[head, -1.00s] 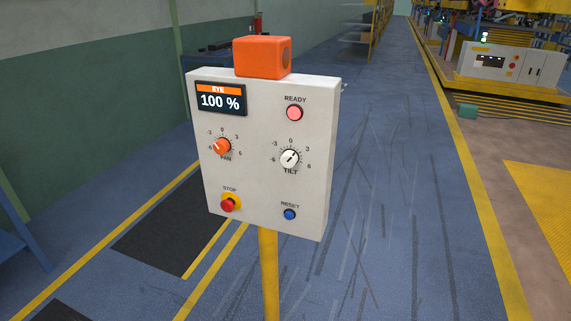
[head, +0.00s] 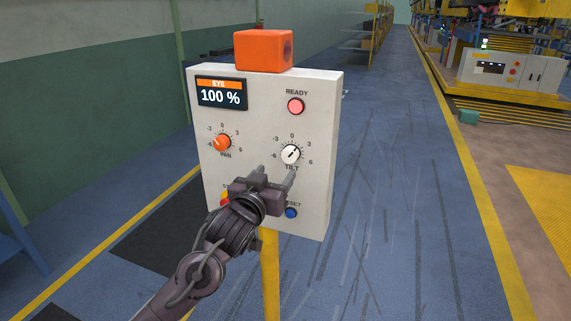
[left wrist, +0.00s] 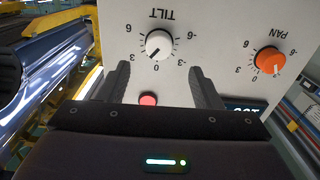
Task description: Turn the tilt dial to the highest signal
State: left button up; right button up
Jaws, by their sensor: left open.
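The white tilt dial (head: 291,154) is on the right of the grey control panel (head: 265,215); its pointer aims up and right, between 0 and 3. It also shows upside down in the left wrist view (left wrist: 159,44). The eye display (head: 221,96) reads 100 %. My left gripper (head: 276,171) is open and empty, below and in front of the tilt dial. In the left wrist view, the dial lies just beyond the gap between the fingers (left wrist: 159,70), apart from both. My right gripper is out of view.
The orange pan dial (head: 222,142) is left of the tilt dial. The ready lamp (head: 295,106) is pinkish red. My left arm partly hides the red stop button (head: 224,203) and the blue reset button (head: 291,212). An orange box (head: 264,51) sits on top.

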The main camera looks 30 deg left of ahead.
aim_at(288, 156)
pick_arm(q)
jog(key=x, duration=0.2)
jog(key=p+x, duration=0.1)
jog(key=x, duration=0.1)
jog(key=p+x, duration=0.1)
jog(key=x, duration=0.1)
jog(key=shift+w+r, duration=0.35)
jog(key=shift+w, duration=0.05)
jog(key=shift+w+a+f, duration=0.1)
jog(key=shift+w+f, duration=0.05)
jog(key=shift+w, duration=0.3)
jog(key=c, duration=1)
